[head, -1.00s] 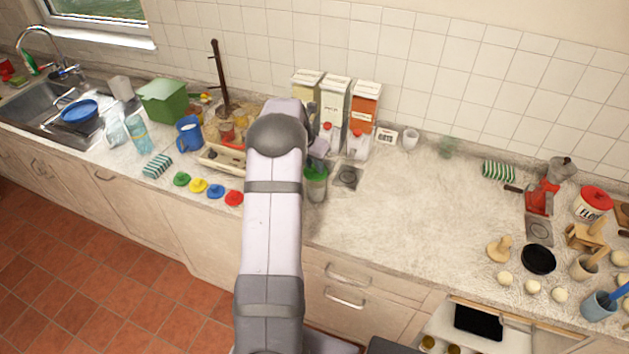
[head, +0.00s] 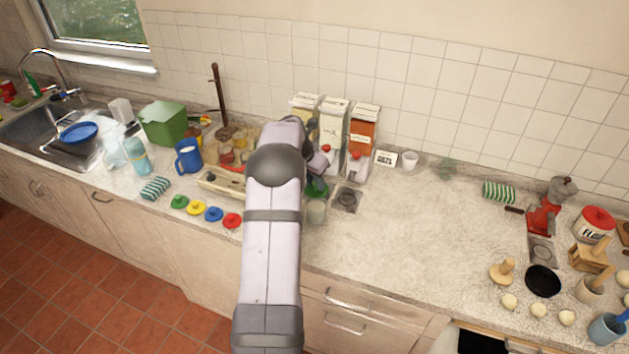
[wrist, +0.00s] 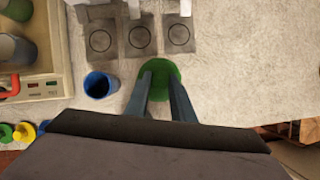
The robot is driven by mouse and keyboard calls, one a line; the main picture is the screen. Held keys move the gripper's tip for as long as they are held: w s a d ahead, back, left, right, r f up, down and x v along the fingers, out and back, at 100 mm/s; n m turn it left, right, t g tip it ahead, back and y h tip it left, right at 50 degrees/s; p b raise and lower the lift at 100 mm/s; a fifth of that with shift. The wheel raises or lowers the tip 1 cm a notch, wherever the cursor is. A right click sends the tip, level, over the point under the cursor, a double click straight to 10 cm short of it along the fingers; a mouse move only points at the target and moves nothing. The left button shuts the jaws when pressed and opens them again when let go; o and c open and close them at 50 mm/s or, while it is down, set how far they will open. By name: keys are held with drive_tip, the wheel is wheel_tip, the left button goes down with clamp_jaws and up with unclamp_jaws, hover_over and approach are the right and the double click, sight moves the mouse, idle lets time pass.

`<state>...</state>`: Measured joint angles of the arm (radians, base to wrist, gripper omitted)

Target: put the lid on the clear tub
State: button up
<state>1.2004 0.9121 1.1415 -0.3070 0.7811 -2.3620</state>
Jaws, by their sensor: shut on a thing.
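My gripper (wrist: 160,88) is shut on a round green lid (wrist: 160,76), its two fingers reaching to it in the wrist view. In the head view the green lid (head: 317,187) shows just right of my arm, below the dispensers. A clear tub (head: 316,211) stands upright on the counter, directly below the lid in the picture. The lid appears above or behind the tub's top; I cannot tell whether they touch. The tub cannot be made out in the wrist view. My arm hides part of the area.
Three dispensers (head: 331,125) stand behind, with drip plates (wrist: 180,36) in front. A blue cup (wrist: 100,86) and a tray (wrist: 42,88) lie left of my gripper. Several coloured lids (head: 214,213) line the front edge.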

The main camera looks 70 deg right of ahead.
sight(313, 191)
drive_tip(key=shift+f+b, duration=1.25)
drive_tip(key=shift+f, duration=1.25)
drive_tip(key=shift+p, duration=0.35)
drive_tip(key=shift+f+p, duration=0.15)
drive_tip(key=shift+p, duration=0.25)
idle(1.5)
drive_tip(key=o, duration=1.6)
drive_tip(key=shift+r+p, duration=2.8)
drive_tip(key=shift+r, duration=0.7)
